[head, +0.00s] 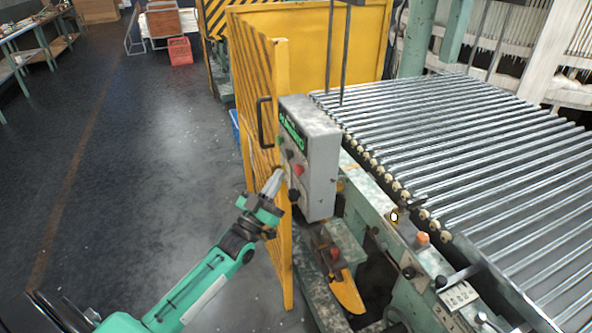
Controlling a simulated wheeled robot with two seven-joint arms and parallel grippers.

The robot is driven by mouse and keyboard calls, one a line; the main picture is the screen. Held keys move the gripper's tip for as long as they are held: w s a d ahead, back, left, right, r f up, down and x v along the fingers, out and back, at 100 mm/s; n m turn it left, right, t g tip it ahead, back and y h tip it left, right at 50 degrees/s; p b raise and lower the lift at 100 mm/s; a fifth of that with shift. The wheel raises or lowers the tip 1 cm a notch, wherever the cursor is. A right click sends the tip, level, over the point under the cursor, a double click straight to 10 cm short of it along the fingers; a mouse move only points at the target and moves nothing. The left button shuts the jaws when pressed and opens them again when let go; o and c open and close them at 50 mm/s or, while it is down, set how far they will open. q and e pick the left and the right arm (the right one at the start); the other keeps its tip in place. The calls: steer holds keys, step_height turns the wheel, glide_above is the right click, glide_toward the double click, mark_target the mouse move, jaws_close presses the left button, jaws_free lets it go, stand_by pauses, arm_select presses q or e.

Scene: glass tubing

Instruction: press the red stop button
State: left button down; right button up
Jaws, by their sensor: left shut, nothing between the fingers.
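A grey control box (322,160) stands beside the roller bed, with a green lit display and several buttons on its left-facing panel. A red button (299,169) shows on the lower part of this panel, with darker controls around it. My left gripper (276,176) comes in from the lower left. It is shut and empty, with its fingertips close to the panel, just left of and slightly below the red button. I cannot tell whether the tips touch the panel. My right gripper is not in view.
A yellow mesh fence (262,100) runs behind and left of the box, close to my left gripper. A bed of metal rollers (470,160) fills the right. An orange-red knob (422,238) sits on the machine frame. The dark floor (130,160) at left is open.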

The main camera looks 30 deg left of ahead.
arm_select(q)
steer(key=shift+s+a, duration=1.15)
steer(key=shift+s, duration=0.25)
step_height(320, 180, down, 24)
steer(key=n+g+y, duration=0.1)
steer(key=g+y, duration=0.2)
steer(key=g, duration=0.3)
steer(key=s+d+f+g, duration=0.1)
steer(key=s+f+g, duration=0.3)
steer(key=f, duration=0.8)
steer(key=s+d+f+g, duration=0.1)
steer(key=s+f+g, duration=0.1)
steer(key=s+f, duration=0.75)
steer(key=s+d+f+g, duration=0.2)
steer(key=s+f+g, duration=0.1)
steer(key=s+f, duration=0.55)
steer(key=s+d+f+g, duration=0.2)
steer(key=s+f+g, duration=0.2)
steer(key=s+f, duration=0.5)
steer(key=s+d+f+g, duration=0.2)
steer(key=s+f, duration=0.2)
steer(key=s, duration=0.5)
steer(key=s+d+f+m+g+y, duration=0.1)
steer(key=s+d+f+g, duration=0.1)
steer(key=s, duration=0.7)
steer(key=shift+d+f+m+g, duration=0.3)
steer(key=shift+d+f+g, duration=0.1)
steer(key=shift+f, duration=0.5)
